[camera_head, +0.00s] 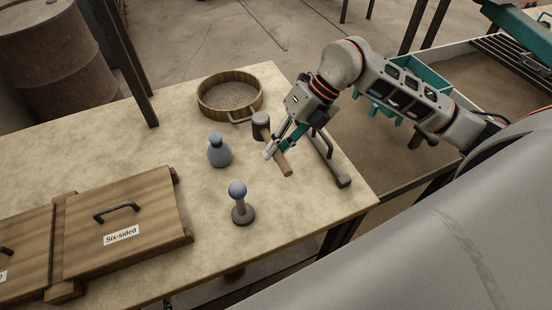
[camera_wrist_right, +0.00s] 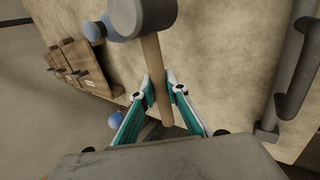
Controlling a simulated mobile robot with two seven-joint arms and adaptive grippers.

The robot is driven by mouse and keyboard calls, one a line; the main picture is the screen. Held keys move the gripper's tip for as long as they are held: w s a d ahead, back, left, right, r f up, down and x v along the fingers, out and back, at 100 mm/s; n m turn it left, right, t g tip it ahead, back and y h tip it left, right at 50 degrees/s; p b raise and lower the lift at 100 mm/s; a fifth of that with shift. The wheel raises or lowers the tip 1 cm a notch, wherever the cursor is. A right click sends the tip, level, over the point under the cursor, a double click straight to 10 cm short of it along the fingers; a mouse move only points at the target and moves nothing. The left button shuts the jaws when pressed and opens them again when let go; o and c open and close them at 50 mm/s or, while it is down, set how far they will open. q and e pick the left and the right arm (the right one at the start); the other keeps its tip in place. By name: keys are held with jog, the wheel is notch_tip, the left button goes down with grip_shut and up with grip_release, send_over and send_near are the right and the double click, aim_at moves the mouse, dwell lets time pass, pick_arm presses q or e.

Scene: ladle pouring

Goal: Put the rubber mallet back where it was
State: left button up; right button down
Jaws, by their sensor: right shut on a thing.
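The rubber mallet has a dark grey head (camera_head: 261,119) and a light wooden handle (camera_head: 284,165). My right gripper (camera_head: 273,146) is shut on the handle, below the head. In the right wrist view the mallet's head (camera_wrist_right: 143,14) is at the top, and the handle (camera_wrist_right: 154,68) runs down between the fingertips (camera_wrist_right: 160,86). The mallet lies over the right part of the table; I cannot tell how high it is above the top. My left gripper is not in view.
The table's right edge is near the stand.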

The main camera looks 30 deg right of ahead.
jog(key=shift+f, duration=1.95)
jog(key=shift+f, duration=0.15)
jog(key=c, duration=2)
grip_release()
